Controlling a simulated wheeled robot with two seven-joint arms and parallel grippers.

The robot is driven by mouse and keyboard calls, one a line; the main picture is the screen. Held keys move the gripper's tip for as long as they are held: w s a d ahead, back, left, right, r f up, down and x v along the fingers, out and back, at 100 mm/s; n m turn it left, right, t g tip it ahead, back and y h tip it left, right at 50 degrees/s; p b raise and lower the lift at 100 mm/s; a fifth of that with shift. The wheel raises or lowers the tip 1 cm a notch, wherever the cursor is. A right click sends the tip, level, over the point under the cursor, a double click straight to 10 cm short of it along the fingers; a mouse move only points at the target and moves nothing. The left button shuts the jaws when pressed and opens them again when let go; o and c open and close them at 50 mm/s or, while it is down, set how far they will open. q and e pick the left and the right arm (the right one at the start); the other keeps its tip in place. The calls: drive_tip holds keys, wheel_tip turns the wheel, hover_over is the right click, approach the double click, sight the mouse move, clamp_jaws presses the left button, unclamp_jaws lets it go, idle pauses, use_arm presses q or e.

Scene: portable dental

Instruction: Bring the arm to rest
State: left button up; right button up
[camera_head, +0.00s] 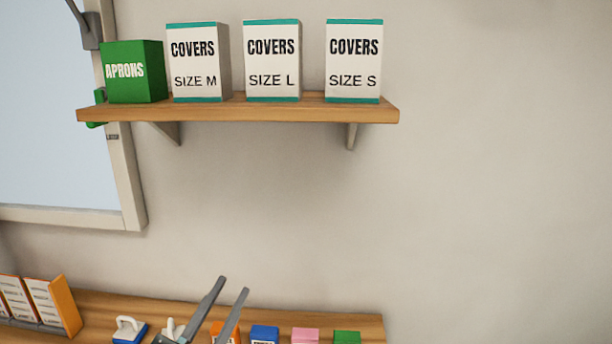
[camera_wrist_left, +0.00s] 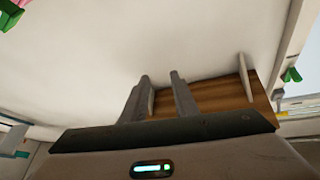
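My left gripper (camera_head: 233,285) comes up from the bottom of the head view, in front of the lower counter. Its two grey fingers point upward with a gap between them, and nothing is held there. The left wrist view also shows the two fingers (camera_wrist_left: 160,77) apart and empty, with a brown wooden board behind them. The rest of my left arm is cut off by the lower edge of the head view. My right gripper is not in view.
A wall shelf (camera_head: 240,114) holds a green aprons box (camera_head: 133,72) and three covers boxes (camera_head: 272,62). The lower counter (camera_head: 370,328) carries orange-sided holders (camera_head: 66,306) and several small coloured boxes near my gripper. A window frame (camera_head: 125,170) is at left; the wall at right is bare.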

use_arm(q)
drive_tip(key=s+a+f+n+g+y, duration=0.2)
drive_tip(key=a+f+g+y, duration=0.1)
drive_tip(key=f, duration=0.5)
drive_tip(key=s+a+f+n+g+y, duration=0.2)
drive_tip(key=s+a+f+y, duration=0.1)
drive_tip(key=f, duration=0.5)
drive_tip(key=s+a+f+n+g+y, duration=0.2)
drive_tip(key=a+f+n+g+y, duration=0.1)
drive_tip(key=f, duration=0.5)
drive_tip(key=s+f+g, duration=0.5)
drive_tip(key=s+f, duration=0.3)
drive_tip(key=s, duration=0.3)
drive_tip(key=s+f+g, duration=0.5)
drive_tip(key=s+f, duration=0.3)
drive_tip(key=s, duration=0.3)
wheel_tip(320, 180, down, 28)
drive_tip(key=s+b, duration=0.1)
drive_tip(key=b, duration=0.1)
drive_tip(key=s+a+f+g+b, duration=0.2)
drive_tip(key=s+a+f, duration=0.1)
drive_tip(key=s+f, duration=1.5)
wheel_tip(320, 180, down, 4)
drive_tip(key=shift+s+r+m+b, duration=0.1)
drive_tip(key=shift+s+m+b, duration=0.2)
drive_tip(key=shift+s+b, duration=0.1)
